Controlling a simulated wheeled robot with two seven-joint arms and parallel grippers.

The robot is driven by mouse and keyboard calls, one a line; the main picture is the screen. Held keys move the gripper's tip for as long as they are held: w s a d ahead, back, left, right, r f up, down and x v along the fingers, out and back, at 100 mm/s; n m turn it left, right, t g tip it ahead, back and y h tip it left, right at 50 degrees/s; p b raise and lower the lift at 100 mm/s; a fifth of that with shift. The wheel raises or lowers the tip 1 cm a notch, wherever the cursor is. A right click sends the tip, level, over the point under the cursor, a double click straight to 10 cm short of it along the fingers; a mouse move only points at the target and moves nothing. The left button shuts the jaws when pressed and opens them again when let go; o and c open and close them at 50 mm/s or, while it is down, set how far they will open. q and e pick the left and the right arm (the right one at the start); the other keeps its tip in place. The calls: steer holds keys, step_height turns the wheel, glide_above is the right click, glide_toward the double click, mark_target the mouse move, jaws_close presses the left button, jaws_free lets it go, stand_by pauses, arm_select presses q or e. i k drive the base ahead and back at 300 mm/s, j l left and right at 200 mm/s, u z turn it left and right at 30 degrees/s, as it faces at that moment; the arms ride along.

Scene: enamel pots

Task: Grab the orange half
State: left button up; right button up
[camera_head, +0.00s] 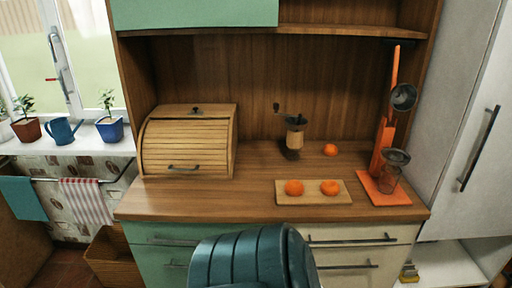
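Two small orange fruit pieces lie on a wooden cutting board (312,199) near the front of the counter. The left piece (294,187) and the right piece (330,187) sit apart from each other. A third orange fruit (330,150) rests on the counter behind the board. They are too small to tell clearly which is a half. Neither of my grippers is in view.
A wooden bread box (187,145) stands at the counter's left. A hand grinder (294,132) stands behind the board. An orange juicer stand (384,145) and a glass (389,178) are on the right. The counter (220,198) left of the board is clear.

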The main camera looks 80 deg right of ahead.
mark_target(329, 188)
steer(key=z, duration=3.3)
